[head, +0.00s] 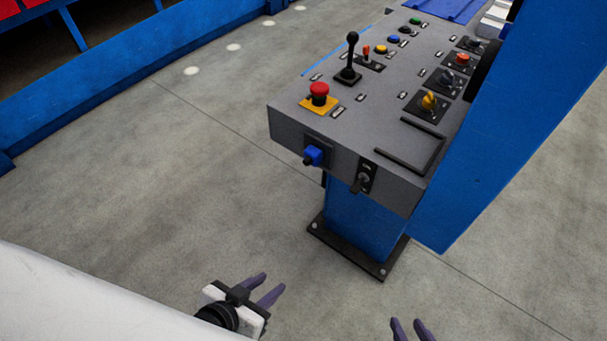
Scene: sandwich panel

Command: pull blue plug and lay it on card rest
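The blue plug (313,155) sits in a dark socket on the front face of the grey control panel (388,112), left of a key-type switch. The card rest (411,146) looks to be the black-edged flat frame on the panel's top at the near right corner. My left gripper (267,285) is low and in front of the panel, well apart from the plug, its two purple fingers spread and empty. My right gripper (411,325) shows only its two purple fingertips at the bottom edge, apart from each other with nothing between them.
A red mushroom button (319,92) on a yellow base stands above the plug. A black joystick (351,55) and several knobs and buttons stand farther back. A blue column (520,130) rises at the panel's right. The panel's blue pedestal (362,217) has a dark base plate. The floor left is clear.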

